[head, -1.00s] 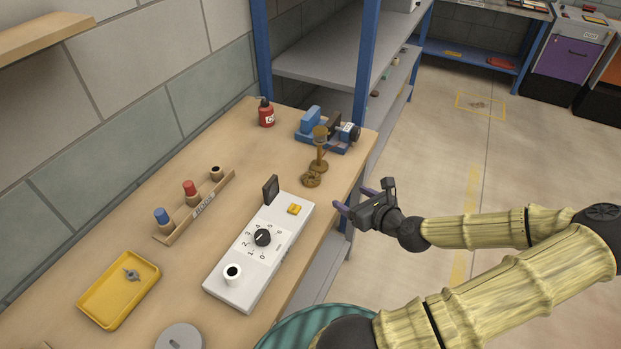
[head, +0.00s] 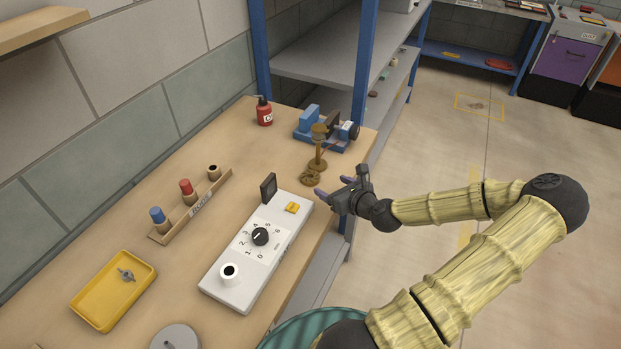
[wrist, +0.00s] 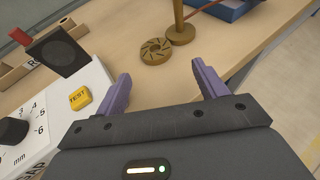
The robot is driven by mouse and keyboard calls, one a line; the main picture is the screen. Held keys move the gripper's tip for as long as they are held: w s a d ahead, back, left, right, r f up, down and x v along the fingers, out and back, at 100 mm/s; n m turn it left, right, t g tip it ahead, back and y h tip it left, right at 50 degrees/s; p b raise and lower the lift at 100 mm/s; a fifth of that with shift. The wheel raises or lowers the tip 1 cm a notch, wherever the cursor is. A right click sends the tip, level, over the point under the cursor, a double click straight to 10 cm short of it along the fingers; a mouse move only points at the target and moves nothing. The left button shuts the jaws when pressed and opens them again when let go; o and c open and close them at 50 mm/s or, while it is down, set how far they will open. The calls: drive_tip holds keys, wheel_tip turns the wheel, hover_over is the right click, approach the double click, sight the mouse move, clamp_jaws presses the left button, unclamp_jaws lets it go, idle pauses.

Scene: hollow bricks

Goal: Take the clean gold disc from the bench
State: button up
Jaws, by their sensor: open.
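A gold-brown disc (head: 309,178) with dark slots across its face lies flat on the bench (head: 240,163), close beside the foot of a brass stand (head: 318,150). In the wrist view the disc (wrist: 156,51) lies just beyond and between my fingertips, with the stand's foot (wrist: 180,35) at its right. I cannot tell from its surface whether it is clean. My gripper (head: 333,186) is open and empty at the bench's front edge, short of the disc, with its purple fingers apart.
A white device (head: 257,250) with a dial and yellow TEST button stands left of my gripper. A rod rack (head: 192,205) and yellow tray (head: 113,297) are further left.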

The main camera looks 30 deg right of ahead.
sight(310, 175)
drive_tip(key=shift+x, duration=1.85)
drive_tip(key=shift+w, duration=0.1)
drive_tip(key=shift+w+a+f, duration=0.1)
drive_tip(key=shift+w, duration=0.15)
drive_tip(key=shift+p+x, duration=0.6)
drive_tip(key=shift+x, duration=1.65)
drive_tip(key=shift+a, duration=0.15)
drive_tip(key=c, duration=0.9)
